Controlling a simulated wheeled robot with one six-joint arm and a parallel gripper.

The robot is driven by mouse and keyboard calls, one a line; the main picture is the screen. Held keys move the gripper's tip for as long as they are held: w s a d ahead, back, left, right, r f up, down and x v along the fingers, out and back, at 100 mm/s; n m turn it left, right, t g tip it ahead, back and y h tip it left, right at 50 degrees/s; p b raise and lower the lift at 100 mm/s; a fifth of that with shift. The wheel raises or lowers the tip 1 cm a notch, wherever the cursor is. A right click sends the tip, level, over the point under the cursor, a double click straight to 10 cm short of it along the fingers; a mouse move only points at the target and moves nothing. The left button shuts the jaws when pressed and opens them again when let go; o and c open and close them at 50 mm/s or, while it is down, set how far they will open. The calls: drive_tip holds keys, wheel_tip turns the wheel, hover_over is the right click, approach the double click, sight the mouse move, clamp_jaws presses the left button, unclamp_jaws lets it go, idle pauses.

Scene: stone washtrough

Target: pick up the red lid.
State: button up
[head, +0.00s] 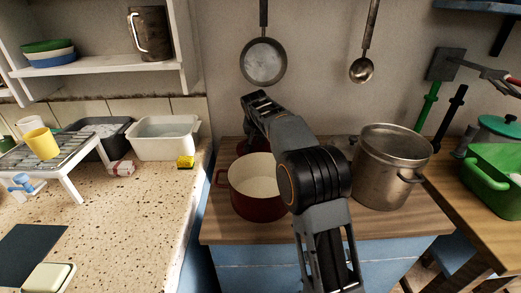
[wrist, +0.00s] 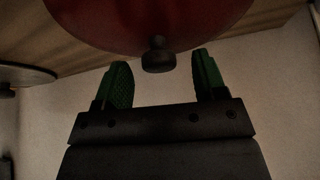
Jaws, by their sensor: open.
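The red lid (wrist: 150,20) with a dark round knob (wrist: 158,56) fills the top of the wrist view. My gripper (wrist: 162,62) is open, with its two green-padded fingers apart on either side of the knob and nothing held. I cannot tell how far the fingertips reach past the knob. In the head view only a small dark red part of the lid (head: 241,147) shows behind the red pot; my arm hides most of it. The end of my arm is above that spot, and its fingers are not clear there.
The red pot (head: 252,190), open and cream inside, stands on the wooden counter (head: 235,231) left of my arm. A tall metal pot (head: 380,178) stands to the right. A pan (head: 263,62) and a ladle (head: 362,70) hang on the wall behind. A grey disc-like lid (wrist: 28,74) shows in the wrist view.

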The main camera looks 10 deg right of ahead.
drive_tip(key=shift+x, duration=0.85)
drive_tip(key=c, duration=1.1)
drive_tip(key=shift+r, duration=0.1)
